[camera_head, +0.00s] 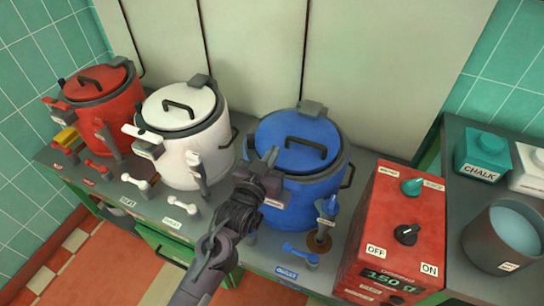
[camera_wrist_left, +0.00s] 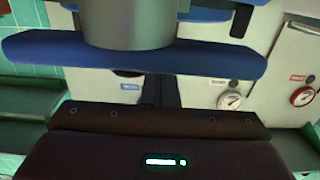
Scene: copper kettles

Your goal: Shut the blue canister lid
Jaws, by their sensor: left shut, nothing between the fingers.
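The blue canister (camera_head: 300,190) stands right of the middle in the head view. Its blue lid (camera_head: 310,135), with a dark grey handle on top, lies over the mouth and looks flat from above. I cannot tell whether it is fully seated. My left gripper (camera_head: 268,160) is at the lid's front left edge, shut with nothing in it. It hides part of the canister's front and rim; whether it touches cannot be told. In the left wrist view a wide blue part (camera_wrist_left: 220,58) shows very close, with a grey round part before it. My right gripper is not in view.
A white canister (camera_head: 185,140) and a red canister (camera_head: 110,105) stand to the left. A red control box (camera_head: 395,225) with knobs stands close on the right. Blue and white taps stick out along the front. A grey pot (camera_head: 505,240) is at the far right.

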